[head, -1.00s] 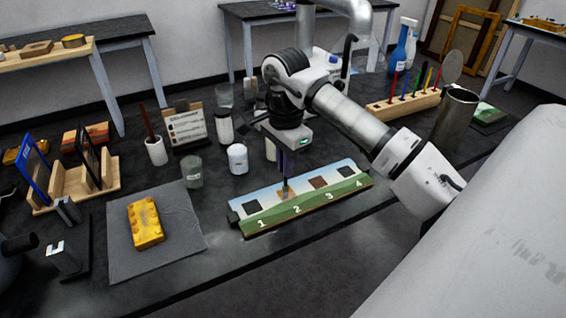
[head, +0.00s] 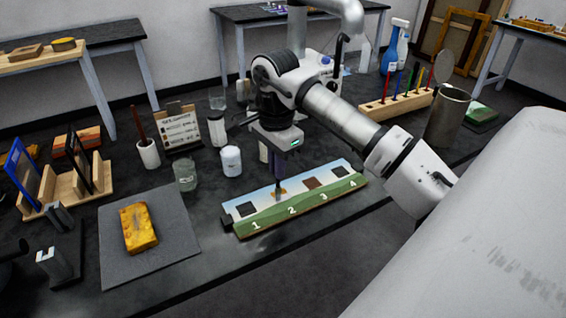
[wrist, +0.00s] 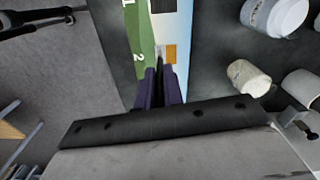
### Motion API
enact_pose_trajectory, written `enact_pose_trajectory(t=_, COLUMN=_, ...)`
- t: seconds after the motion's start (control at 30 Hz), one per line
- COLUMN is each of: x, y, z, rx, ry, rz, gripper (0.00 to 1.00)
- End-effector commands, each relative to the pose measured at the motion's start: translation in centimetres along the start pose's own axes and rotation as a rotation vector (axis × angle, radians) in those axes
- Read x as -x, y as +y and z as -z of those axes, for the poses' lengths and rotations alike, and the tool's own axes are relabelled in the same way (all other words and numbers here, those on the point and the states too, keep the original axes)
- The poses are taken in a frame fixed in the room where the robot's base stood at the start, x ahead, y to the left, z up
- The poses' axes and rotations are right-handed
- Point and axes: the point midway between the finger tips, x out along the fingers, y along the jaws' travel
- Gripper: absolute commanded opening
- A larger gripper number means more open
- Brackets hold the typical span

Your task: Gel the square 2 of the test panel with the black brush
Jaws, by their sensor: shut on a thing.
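The test panel (head: 262,223) lies on the dark bench, with a green front strip numbered 1 to 4 and a row of coloured squares behind it. Square 2 (head: 281,194) is orange-brown; it also shows in the wrist view (wrist: 171,52). My gripper (head: 277,172) points down above the panel at square 2. In the wrist view my gripper (wrist: 158,92) has its purple fingers shut on a thin dark brush (wrist: 158,62). The brush tip is by the edge of square 2; I cannot tell whether it touches. Most of the handle is hidden.
A white jar (head: 231,161) and a glass beaker (head: 186,175) stand behind the panel. A yellow block (head: 139,227) lies on a grey mat (head: 178,262) at left. A wooden rack (head: 398,107) with coloured-handled tools and a metal cylinder (head: 449,112) stand at right.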

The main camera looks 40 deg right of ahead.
Motion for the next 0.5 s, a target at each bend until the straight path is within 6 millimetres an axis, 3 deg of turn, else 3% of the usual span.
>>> enact_pose_trajectory(t=0.5, x=0.0, y=0.4, z=2.1, rx=-0.001, ry=-0.002, rz=-0.001, gripper=0.0)
